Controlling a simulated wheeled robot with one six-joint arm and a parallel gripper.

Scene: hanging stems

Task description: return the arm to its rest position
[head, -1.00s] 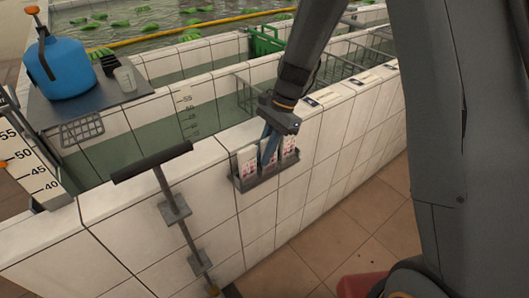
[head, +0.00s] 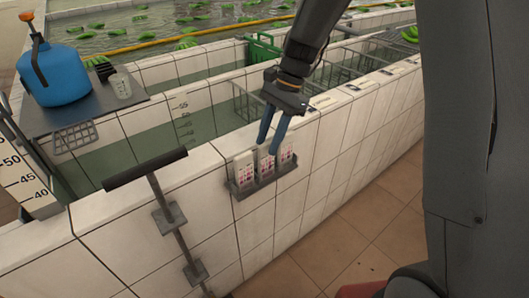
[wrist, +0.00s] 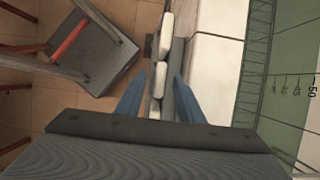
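My gripper (head: 272,138) is above the grey card rack on the outer face of the tiled tank wall. Its two blue fingers are apart and nothing shows between them in the head view. The rack (head: 268,184) holds several white cards with red marks, such as the left card (head: 243,168). The fingertips overlap the cards' upper part in the head view; I cannot tell whether they touch. In the wrist view, the blue fingers (wrist: 157,100) are spread on either side of the row of card tops (wrist: 160,78).
A T-shaped handle (head: 145,168) stands against the wall at left. A blue jug (head: 55,70) and a beaker (head: 120,86) are on a grey shelf over the water. Wire baskets (head: 345,72) hang in the tank behind my gripper. Tiled floor is open at lower right.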

